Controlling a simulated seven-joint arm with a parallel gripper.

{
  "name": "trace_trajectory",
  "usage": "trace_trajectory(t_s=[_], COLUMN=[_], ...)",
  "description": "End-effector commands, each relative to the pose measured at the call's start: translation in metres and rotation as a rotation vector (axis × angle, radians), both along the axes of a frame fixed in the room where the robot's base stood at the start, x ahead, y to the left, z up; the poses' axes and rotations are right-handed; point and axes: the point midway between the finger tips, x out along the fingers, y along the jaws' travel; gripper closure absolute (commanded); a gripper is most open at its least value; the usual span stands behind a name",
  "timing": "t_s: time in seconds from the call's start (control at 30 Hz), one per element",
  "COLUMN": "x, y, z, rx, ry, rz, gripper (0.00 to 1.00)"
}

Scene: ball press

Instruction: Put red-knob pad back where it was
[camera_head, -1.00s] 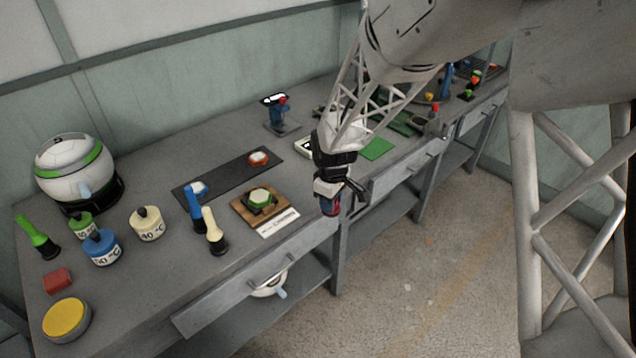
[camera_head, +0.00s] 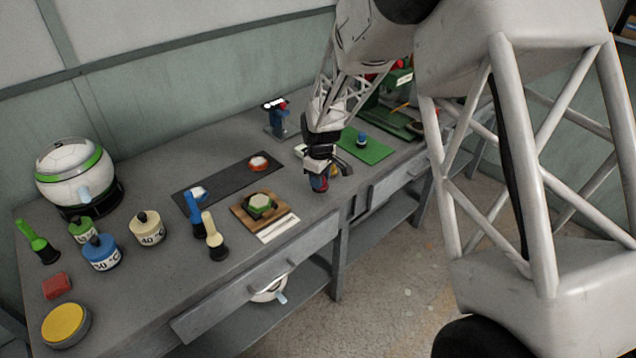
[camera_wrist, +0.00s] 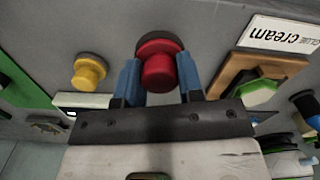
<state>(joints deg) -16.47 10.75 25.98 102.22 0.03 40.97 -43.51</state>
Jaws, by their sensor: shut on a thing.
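The red-knob pad shows in the wrist view (camera_wrist: 158,66) as a red knob with a wider red disc and a dark rim behind it. My gripper (camera_wrist: 160,84) has its two blue fingers shut on the knob, one on each side. In the head view my gripper (camera_head: 320,183) is over the bench near its front edge, right of the wooden board, with a bit of red between the fingers. Whether the pad touches the bench cannot be told. A yellow-knob pad (camera_wrist: 89,71) stands beside it in the wrist view.
A wooden board (camera_head: 240,217) with a green hexagonal piece (camera_head: 260,203) and a white label card (camera_head: 278,228) lies left of my gripper. A green mat (camera_head: 374,153) with a blue-knobbed piece (camera_head: 362,139) lies right. Bare bench separates gripper and board.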

Motion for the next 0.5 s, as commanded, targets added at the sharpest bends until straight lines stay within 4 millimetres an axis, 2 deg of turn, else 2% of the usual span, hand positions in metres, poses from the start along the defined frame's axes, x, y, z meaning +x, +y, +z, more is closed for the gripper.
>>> trace_trajectory(t_s=[0.2,0.5], x=[0.020,0.024], y=[0.006,0.007], z=[-0.003,-0.003], rx=[0.000,0.000], ry=[0.001,0.001], rz=[0.000,0.000], gripper=[0.88,0.88])
